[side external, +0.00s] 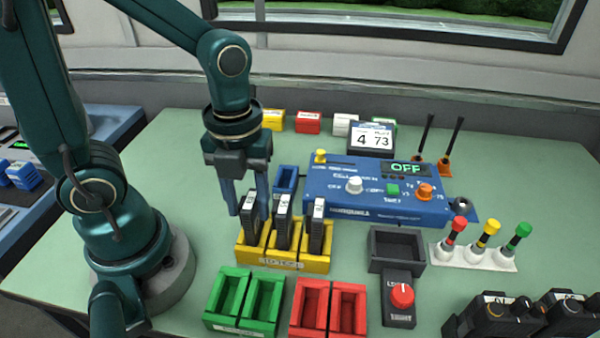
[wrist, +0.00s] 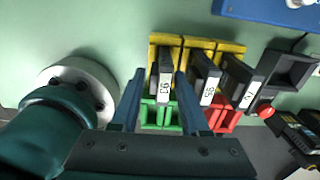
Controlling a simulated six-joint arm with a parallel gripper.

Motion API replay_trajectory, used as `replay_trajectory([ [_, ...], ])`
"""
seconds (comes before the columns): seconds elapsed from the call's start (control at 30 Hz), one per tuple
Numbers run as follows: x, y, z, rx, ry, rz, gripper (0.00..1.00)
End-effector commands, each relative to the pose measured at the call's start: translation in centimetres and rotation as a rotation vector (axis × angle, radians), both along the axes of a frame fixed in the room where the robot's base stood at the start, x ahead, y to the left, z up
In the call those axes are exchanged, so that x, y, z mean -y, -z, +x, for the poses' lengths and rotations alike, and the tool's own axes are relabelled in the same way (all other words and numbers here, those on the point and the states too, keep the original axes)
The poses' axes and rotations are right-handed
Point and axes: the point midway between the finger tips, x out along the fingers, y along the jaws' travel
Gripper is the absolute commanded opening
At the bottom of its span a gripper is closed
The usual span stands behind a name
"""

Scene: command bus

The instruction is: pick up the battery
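Three dark batteries with white labelled edges stand upright in the slots of a yellow tray (side external: 285,259): a left one (side external: 250,222), a middle one (side external: 282,224) and a right one (side external: 316,228). The task does not say which battery. My gripper (side external: 246,206) is open and points down at the left battery. In the wrist view my gripper (wrist: 159,76) has one finger on each side of the left battery (wrist: 165,80), with visible gaps. The other two batteries (wrist: 207,78) stand to the right there. Contact with the battery does not show.
Empty green bins (side external: 245,300) and red bins (side external: 328,308) sit in front of the yellow tray. A blue console (side external: 375,195) reading OFF stands behind it to the right. A dark box with a red knob (side external: 401,296) and a small blue bin (side external: 286,180) are close by.

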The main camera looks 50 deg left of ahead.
Motion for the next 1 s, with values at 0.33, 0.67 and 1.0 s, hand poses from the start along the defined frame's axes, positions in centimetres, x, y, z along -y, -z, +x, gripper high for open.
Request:
replay_trajectory([
  [0.33, 0.0, 0.0, 0.0, 0.001, 0.0, -0.001, 0.0],
  [0.67, 0.0, -1.4, 0.2, 0.006, 0.0, 0.0, 0.0],
  [1.0, 0.0, -5.9, 0.2, 0.008, 0.001, -0.001, 0.0],
])
